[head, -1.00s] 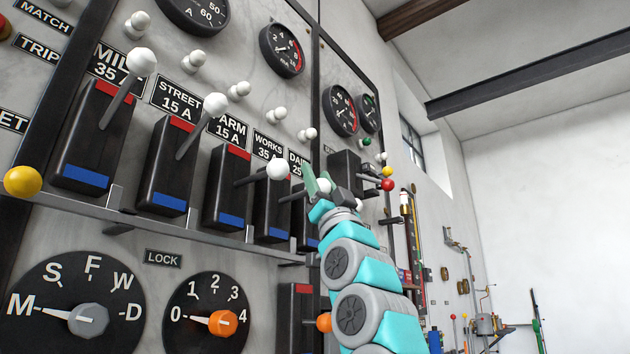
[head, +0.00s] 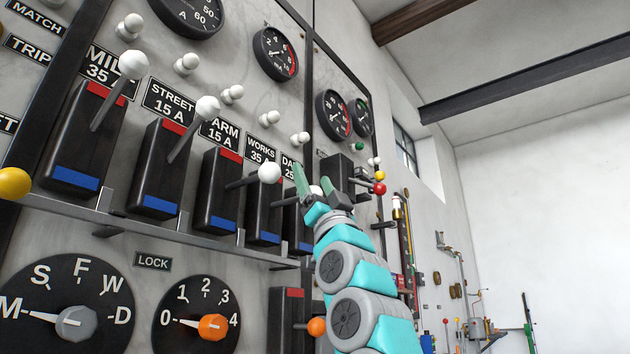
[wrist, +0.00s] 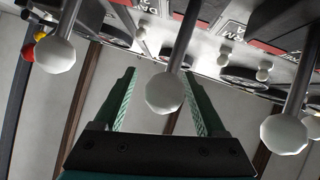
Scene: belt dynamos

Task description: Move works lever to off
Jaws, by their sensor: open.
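The works switch is a black box (head: 264,212) with a blue lower band, under the WORKS 35 A label (head: 261,149). Its lever (head: 286,202) sticks out towards the room, tilted slightly up, with a white ball knob. My gripper (head: 315,187) is open, its green fingers pointing up around the place of that knob, which they partly hide. In the wrist view, the middle white knob (wrist: 165,93) appears between the open fingers (wrist: 160,105), not gripped. I cannot tell whether a finger touches it.
The farm lever's knob (head: 269,172) is close on the left. The dairy switch (head: 298,232) is close on the right, its lever mostly hidden by my gripper. A rail (head: 190,236) runs below the switches. An orange knob (head: 316,326) sits beside my arm.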

